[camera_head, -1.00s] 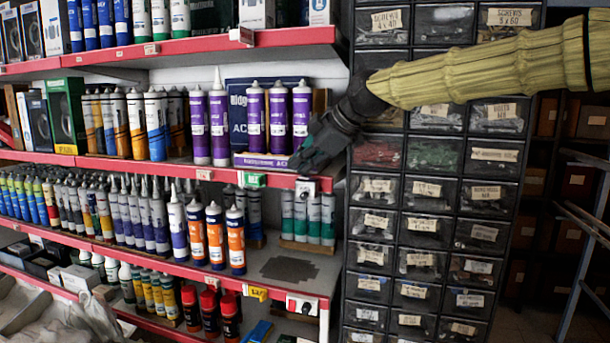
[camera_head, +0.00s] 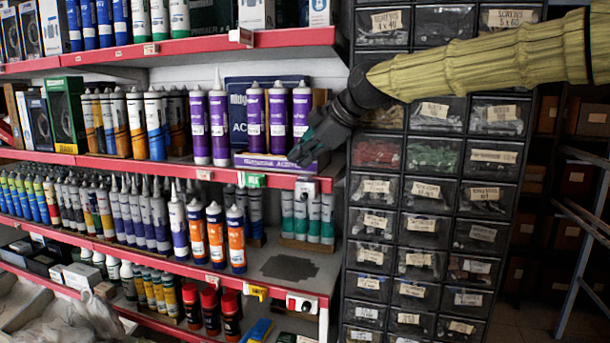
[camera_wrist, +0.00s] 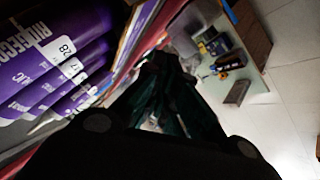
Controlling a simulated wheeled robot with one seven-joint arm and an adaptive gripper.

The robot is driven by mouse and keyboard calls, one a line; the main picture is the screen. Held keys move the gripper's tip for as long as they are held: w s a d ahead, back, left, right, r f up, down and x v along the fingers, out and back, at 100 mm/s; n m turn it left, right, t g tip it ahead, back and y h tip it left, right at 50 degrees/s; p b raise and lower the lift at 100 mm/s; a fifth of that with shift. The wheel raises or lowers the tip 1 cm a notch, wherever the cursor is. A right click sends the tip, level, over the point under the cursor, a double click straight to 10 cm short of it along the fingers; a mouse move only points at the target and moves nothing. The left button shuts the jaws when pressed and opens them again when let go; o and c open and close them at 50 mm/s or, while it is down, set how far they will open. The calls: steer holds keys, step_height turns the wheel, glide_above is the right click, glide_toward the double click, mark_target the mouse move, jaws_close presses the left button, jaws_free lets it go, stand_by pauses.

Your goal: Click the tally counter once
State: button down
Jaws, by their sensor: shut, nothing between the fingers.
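A small pale device (camera_head: 306,186) is fixed to the red front edge of the middle shelf, near its right end. It looks like the tally counter, but it is too small to be certain and I cannot read any display. My gripper (camera_head: 298,157) is shut and empty. In the head view its fingertips are just above the pale device, in front of the purple cartridges' box; I cannot tell whether they touch the device. In the wrist view the dark closed fingers (camera_wrist: 165,65) point away from the camera, and the device cannot be made out there.
A green device (camera_head: 252,180) sits on the same edge to the left. A yellow one (camera_head: 256,293) and a red-and-white one (camera_head: 302,304) are on the edge below. Purple cartridges (camera_head: 278,118) stand close behind my gripper. A drawer cabinet (camera_head: 430,195) stands right of the shelves.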

mark_target(301, 177)
step_height(301, 177, up, 6)
steer(key=p, duration=0.4)
stand_by(0.3)
steer(key=shift+a, duration=0.1)
stand_by(0.4)
